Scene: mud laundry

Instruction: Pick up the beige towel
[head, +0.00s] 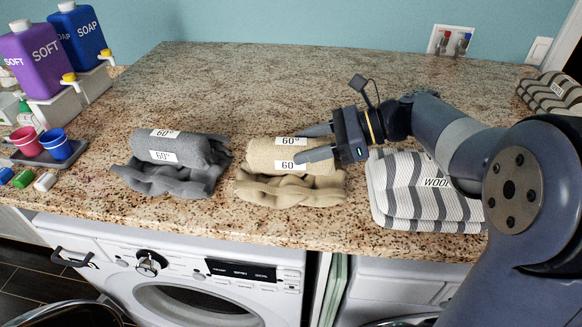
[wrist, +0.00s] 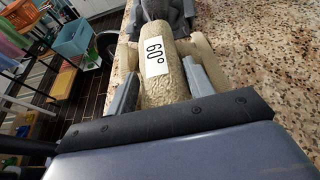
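The beige towel (head: 265,155) is a roll with white 60° labels, resting on a folded beige towel (head: 290,190) in the middle of the counter. It also shows in the wrist view (wrist: 165,88), lying lengthwise between the fingers. My gripper (head: 298,146) reaches in from the right, with one finger behind the roll and one in front of it. In the wrist view the fingers (wrist: 160,68) are spread, one on each side of the roll. They look very near its sides; firm contact cannot be seen.
A grey towel stack (head: 172,165) lies to the left and striped towels (head: 425,190) to the right, under my arm. Detergent bottles (head: 38,60) and cups (head: 56,145) stand at the far left. The counter (head: 250,80) behind is clear. A washing machine (head: 190,275) is below the front edge.

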